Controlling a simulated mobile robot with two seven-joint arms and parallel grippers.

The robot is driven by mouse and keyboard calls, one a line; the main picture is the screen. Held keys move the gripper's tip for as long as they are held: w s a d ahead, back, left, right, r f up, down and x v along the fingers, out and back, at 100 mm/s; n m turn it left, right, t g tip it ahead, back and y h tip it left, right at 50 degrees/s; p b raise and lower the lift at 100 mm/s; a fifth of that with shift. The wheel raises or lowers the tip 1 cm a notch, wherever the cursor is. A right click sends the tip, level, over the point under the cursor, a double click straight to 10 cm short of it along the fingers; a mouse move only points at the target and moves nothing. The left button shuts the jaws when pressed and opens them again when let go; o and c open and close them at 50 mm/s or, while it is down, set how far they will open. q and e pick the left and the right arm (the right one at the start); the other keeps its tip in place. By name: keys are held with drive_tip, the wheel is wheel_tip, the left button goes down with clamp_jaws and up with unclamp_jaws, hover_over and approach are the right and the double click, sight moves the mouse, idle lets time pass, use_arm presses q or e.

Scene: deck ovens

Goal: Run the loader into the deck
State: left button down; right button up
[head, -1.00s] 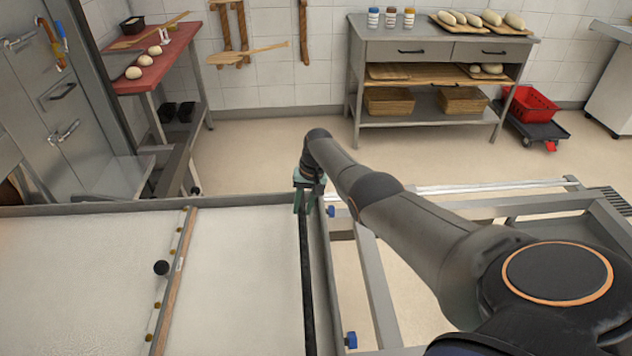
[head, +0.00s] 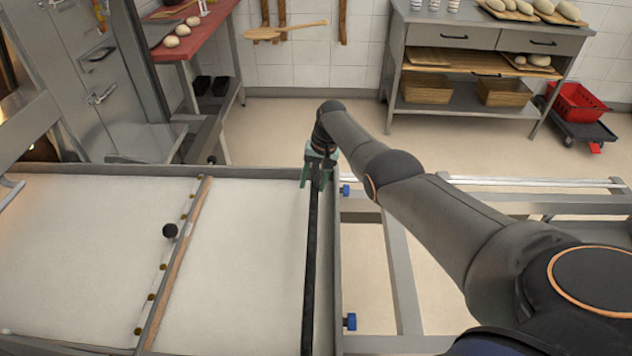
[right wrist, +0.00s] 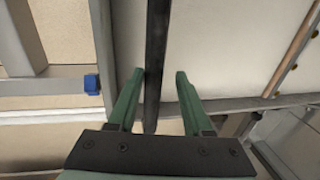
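The loader (head: 250,265) is a flat pale canvas bed in a grey metal frame, across the lower left of the head view. A wooden strip (head: 181,255) with brass studs crosses it, with a black knob (head: 170,230) beside it. A black bar (head: 311,265) runs along its right side. My right gripper (head: 318,178) is at the bar's far end. In the right wrist view its green fingers (right wrist: 160,75) stand apart on both sides of the bar (right wrist: 156,35), with a gap visible on the right. My left gripper is out of view.
A steel oven front (head: 85,70) with handles stands at the far left, a warm glow at its edge. A red-topped table (head: 195,40) holds dough balls. A grey rack (head: 480,110) and a red crate (head: 575,103) stand behind. The floor between (head: 280,125) is clear.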

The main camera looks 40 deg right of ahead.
drive_tip(key=shift+o, duration=0.7)
drive_tip(key=r+p, duration=0.1)
drive_tip(key=r, duration=0.1)
drive_tip(key=r+p, duration=0.1)
drive_tip(key=p, duration=0.1)
drive_tip(key=d+r+p, duration=0.1)
drive_tip(key=r, duration=0.1)
drive_tip(key=shift+s+r, duration=0.35)
drive_tip(key=shift+s+d+r+p, duration=0.15)
drive_tip(key=shift+r+p, duration=0.1)
drive_tip(key=shift+r, duration=0.85)
drive_tip(key=shift+s+d+r+p, duration=0.1)
drive_tip(key=shift+d+r+p, duration=0.1)
drive_tip(key=shift+r, duration=0.85)
drive_tip(key=shift+s+d+r+p, duration=0.15)
drive_tip(key=shift+r+p, duration=0.1)
drive_tip(key=shift+r, duration=0.85)
